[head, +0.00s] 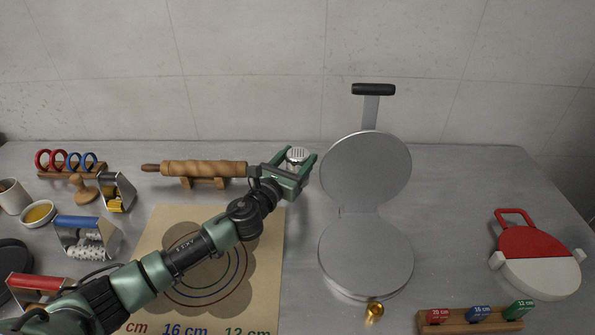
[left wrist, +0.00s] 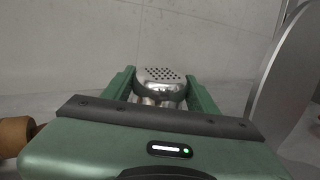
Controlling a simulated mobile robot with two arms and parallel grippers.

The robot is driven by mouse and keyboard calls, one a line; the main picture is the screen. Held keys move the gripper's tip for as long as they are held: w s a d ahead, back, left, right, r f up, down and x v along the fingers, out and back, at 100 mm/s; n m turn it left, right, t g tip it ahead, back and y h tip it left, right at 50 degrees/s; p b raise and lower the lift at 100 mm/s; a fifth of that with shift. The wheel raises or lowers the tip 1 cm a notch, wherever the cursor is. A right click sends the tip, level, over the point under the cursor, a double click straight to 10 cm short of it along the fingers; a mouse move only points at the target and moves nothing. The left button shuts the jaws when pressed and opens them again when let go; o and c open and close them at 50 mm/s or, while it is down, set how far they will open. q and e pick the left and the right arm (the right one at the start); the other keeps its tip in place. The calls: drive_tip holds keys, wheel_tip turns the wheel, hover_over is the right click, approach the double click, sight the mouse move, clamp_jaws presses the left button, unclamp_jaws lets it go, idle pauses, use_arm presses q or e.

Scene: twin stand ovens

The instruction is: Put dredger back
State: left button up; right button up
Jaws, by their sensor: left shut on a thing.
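The dredger (head: 297,154) is a small silvery shaker with a perforated domed top. My left gripper (head: 294,164) is shut on it, between the rolling pin and the open press. In the left wrist view the dredger (left wrist: 161,82) sits upright between the two green fingers (left wrist: 160,92), its holed top toward the wall. Its lower part is hidden by the gripper, so I cannot tell whether it touches the table. My right gripper is not in view.
A rolling pin (head: 204,168) lies on a wooden stand just left of the gripper. An open round metal press (head: 366,254) stands to the right. A printed mat (head: 268,290) lies under my left arm. The back of the table behind the gripper looks clear.

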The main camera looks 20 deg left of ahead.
sight(298, 169)
use_arm(q)
drive_tip(key=shift+f+b, duration=0.45)
drive_tip(key=shift+f, duration=1.3)
drive_tip(key=shift+f, duration=0.15)
drive_tip(key=o, duration=1.6)
drive_tip(key=s, duration=0.3)
drive_tip(key=s+a+b, duration=0.1)
drive_tip(key=s, duration=0.3)
drive_tip(key=s+a, duration=0.1)
drive_tip(key=s, duration=0.3)
drive_tip(key=shift+s+a, duration=0.1)
drive_tip(key=shift+s, duration=0.4)
